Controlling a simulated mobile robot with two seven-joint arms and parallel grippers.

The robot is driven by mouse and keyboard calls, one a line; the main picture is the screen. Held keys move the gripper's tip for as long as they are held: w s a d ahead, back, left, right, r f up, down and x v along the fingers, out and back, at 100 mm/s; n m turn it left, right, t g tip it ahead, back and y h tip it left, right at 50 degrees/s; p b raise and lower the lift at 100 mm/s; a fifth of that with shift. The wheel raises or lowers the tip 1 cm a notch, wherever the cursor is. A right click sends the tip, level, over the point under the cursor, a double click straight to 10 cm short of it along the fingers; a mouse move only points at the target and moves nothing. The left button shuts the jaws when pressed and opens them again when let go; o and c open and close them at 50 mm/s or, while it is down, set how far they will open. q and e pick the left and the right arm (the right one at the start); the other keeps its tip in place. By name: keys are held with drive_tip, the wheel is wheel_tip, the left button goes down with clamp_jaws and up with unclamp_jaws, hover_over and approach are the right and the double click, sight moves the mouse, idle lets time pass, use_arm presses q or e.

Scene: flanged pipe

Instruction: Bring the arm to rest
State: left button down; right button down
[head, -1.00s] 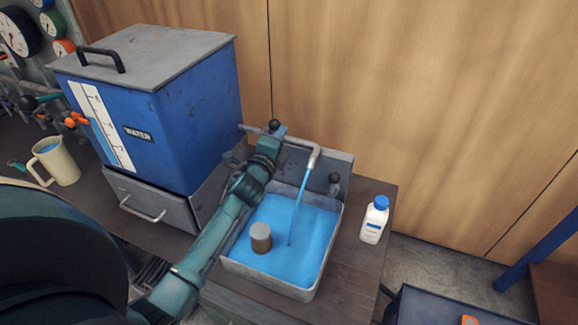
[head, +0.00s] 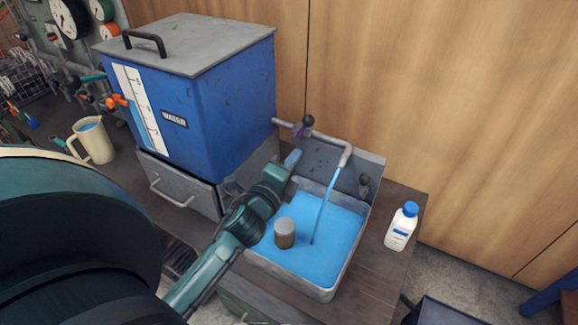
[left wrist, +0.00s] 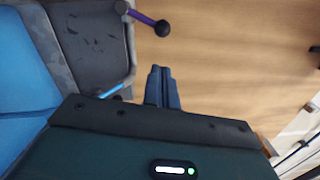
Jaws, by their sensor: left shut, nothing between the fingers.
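My left arm reaches up from the bottom of the head view. Its gripper (head: 292,158) is shut and empty, in front of the pipe and over the sink's back left side. In the left wrist view the fingers (left wrist: 161,86) are together with nothing between them. The tap's lever with its dark ball knob (head: 308,120) stands above and apart from the fingertips. The lever shows purple in the left wrist view (left wrist: 143,19). Blue water (head: 325,205) runs from the spout (head: 346,155) into the sink. My right gripper is not in view.
The blue water tank (head: 215,110) stands left of the sink (head: 325,292). A brown jar with a grey lid (head: 285,235) is in the sink water. A white bottle (head: 400,230) stands right of it. A cream jug (head: 95,145) is at the left.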

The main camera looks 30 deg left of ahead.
use_arm(q)
drive_tip(key=shift+s+d, duration=0.1)
drive_tip(key=shift+s, duration=0.85)
